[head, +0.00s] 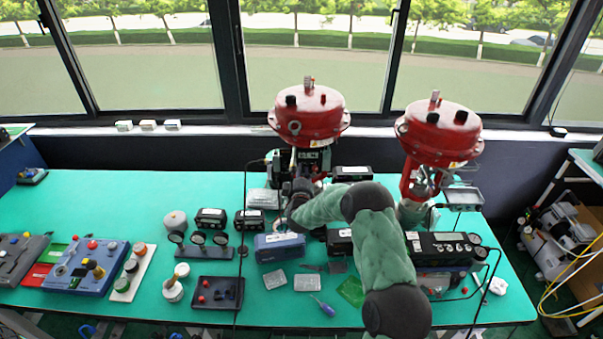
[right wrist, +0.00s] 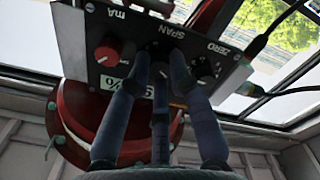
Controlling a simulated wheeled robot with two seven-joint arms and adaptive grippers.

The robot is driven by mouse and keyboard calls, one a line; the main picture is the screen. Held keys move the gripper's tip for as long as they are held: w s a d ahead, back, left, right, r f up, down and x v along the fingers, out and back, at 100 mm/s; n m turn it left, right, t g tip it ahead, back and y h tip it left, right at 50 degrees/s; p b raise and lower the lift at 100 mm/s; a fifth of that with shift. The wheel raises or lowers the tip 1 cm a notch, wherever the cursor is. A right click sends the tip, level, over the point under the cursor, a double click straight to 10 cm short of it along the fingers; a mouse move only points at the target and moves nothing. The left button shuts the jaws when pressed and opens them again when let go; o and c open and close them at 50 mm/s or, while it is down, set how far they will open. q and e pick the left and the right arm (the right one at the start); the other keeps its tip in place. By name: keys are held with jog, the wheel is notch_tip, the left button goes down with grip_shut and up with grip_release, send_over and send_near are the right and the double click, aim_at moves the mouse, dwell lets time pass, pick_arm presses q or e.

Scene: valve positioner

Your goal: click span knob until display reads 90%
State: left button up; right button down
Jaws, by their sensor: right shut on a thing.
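The dark positioner box (right wrist: 85,45) fills the upper part of the right wrist view, tilted, with labels mA, SPAN and ZERO. My right gripper (right wrist: 158,62) has its fingers closed around the span knob in the middle of the panel; the fingertips mostly hide the knob. A white display label with a % sign (right wrist: 112,84) is partly covered by a finger, and I cannot read its number. In the head view my right gripper (head: 298,192) reaches the left red valve actuator's (head: 308,115) lower front, and the arm hides much there. My left gripper is out of view.
A red knob (right wrist: 106,54) sits beside the span knob, and a dark zero knob (right wrist: 207,68) on the other side. A second red actuator (head: 438,132) stands to the right. The green table (head: 100,185) holds several small devices; its back left is clear.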

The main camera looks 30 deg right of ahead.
jog(key=shift+f, duration=0.15)
jog(key=c, duration=1.1)
grip_release()
jog(key=v, duration=1.2)
jog(key=shift+s, duration=0.1)
